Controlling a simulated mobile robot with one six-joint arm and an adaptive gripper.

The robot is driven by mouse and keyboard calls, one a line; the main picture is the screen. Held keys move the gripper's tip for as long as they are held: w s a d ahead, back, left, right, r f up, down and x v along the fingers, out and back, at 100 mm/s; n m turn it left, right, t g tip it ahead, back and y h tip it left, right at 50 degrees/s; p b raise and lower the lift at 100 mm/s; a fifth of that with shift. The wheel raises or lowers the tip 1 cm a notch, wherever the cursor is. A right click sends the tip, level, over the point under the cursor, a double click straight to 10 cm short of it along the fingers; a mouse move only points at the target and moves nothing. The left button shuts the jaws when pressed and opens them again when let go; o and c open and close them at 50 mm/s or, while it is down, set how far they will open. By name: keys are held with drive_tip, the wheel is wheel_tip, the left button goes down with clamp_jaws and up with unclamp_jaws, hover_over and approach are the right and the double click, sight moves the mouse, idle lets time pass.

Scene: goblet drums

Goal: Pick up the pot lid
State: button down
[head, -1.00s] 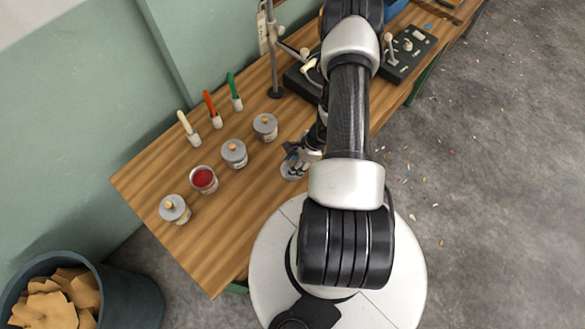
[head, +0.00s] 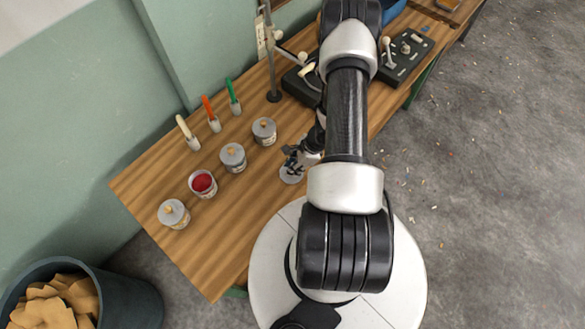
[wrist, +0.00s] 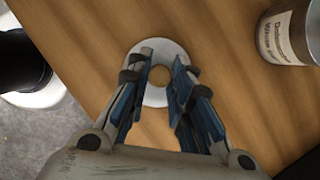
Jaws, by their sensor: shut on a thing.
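The pot lid (head: 291,175) is a flat grey disc with a small round tan knob. In the wrist view the lid (wrist: 155,97) is at the upper middle, with its knob between my blue-padded fingers. My gripper (wrist: 161,70) is shut on the knob. In the head view my gripper (head: 293,160) is directly over the lid, partly hidden by my arm. I cannot tell whether the lid touches the wooden table (head: 222,235) or is slightly above it. An open pot with red contents (head: 203,184) stands to the left.
A metal stand (head: 272,60) and control box (head: 405,53) are farther back. The front table area is clear.

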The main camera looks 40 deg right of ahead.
wheel_tip(320, 180, up, 20)
drive_tip(key=p, duration=0.6)
drive_tip(key=shift+f, duration=0.1)
drive_tip(key=shift+w, duration=0.1)
